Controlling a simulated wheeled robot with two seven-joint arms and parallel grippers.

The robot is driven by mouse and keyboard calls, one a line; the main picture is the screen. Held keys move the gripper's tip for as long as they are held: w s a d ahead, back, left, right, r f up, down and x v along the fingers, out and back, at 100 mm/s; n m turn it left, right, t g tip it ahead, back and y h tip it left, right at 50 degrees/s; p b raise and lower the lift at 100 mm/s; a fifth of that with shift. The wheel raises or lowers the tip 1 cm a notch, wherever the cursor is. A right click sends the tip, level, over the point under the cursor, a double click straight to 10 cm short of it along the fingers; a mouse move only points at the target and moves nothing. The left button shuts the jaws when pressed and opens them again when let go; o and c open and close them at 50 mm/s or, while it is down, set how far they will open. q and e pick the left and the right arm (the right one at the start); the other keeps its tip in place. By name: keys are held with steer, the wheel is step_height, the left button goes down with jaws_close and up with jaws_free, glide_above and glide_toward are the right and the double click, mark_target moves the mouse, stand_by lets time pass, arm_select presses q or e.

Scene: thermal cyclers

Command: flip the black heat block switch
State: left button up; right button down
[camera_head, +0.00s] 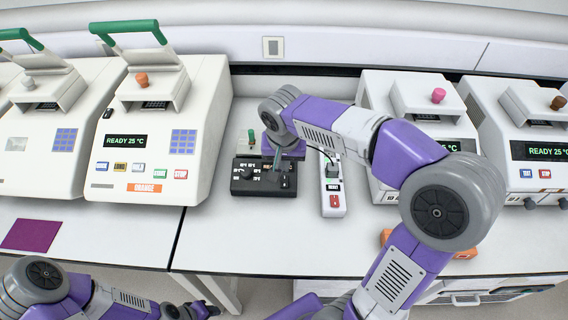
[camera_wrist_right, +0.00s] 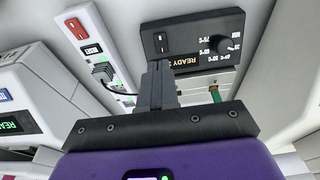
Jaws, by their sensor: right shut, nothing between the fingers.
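The black heat block (camera_head: 240,184) sits on the bench in the middle of the head view. It also shows at the top of the right wrist view (camera_wrist_right: 190,24), with a dark rocker switch (camera_wrist_right: 161,42), a round knob, and a display reading READY. My right gripper (camera_head: 277,163) is over the block's right part and hides some of it. In the wrist view its fingers (camera_wrist_right: 160,68) are shut and empty, tips just below the switch, covering part of the display. Contact cannot be told. My left gripper (camera_head: 205,308) is low at the front, small and unclear.
A white power strip (camera_head: 333,205) with a red switch and a plugged cord lies right of the block. White thermal cyclers stand left (camera_head: 130,165) and right (camera_head: 375,110). A purple mat (camera_head: 31,235) lies front left. The bench before the block is clear.

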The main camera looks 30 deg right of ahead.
mark_target(284, 184)
steer(key=b+x, duration=0.2)
steer(key=x, duration=0.9)
steer(key=shift+w, duration=0.1)
